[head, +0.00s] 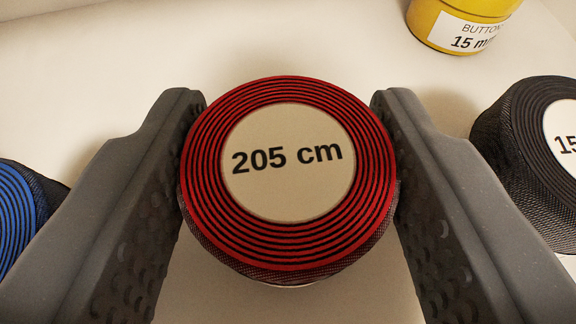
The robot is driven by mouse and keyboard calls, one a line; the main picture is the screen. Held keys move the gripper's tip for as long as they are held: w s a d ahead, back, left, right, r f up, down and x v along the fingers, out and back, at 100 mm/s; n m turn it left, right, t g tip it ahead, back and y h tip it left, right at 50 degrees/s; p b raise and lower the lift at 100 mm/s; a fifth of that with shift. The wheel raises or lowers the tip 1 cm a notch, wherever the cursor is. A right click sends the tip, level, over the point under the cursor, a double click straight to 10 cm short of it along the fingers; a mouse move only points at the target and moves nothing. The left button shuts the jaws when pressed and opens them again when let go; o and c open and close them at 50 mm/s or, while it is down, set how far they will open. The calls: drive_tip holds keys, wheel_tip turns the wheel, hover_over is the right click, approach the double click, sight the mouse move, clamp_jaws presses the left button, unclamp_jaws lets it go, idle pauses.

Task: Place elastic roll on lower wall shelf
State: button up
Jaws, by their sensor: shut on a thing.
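A red and black elastic roll (288,243) with a beige centre label reading "205 cm" is in the middle of the head view. My gripper (288,165) is shut on it, with one grey finger against its left side and one against its right side. The roll's flat labelled face points toward the camera. A pale shelf-like surface (200,45) lies around and behind it. I cannot tell whether the roll touches that surface or is held above it, nor whether this is the lower wall shelf.
A blue and black roll (18,215) is at the left edge, close to my left finger. A black roll (530,130) with a white label is at the right, near my right finger. A yellow button container (432,22) stands at the top right. The surface at the upper left is clear.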

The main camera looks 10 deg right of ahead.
drive_tip(key=shift+f, duration=0.1)
drive_tip(key=o, duration=1)
drive_tip(key=shift+s+r, duration=0.35)
drive_tip(key=shift+s, duration=0.1)
drive_tip(key=b+v, duration=0.2)
drive_tip(key=v, duration=0.9)
drive_tip(key=shift+s, duration=0.1)
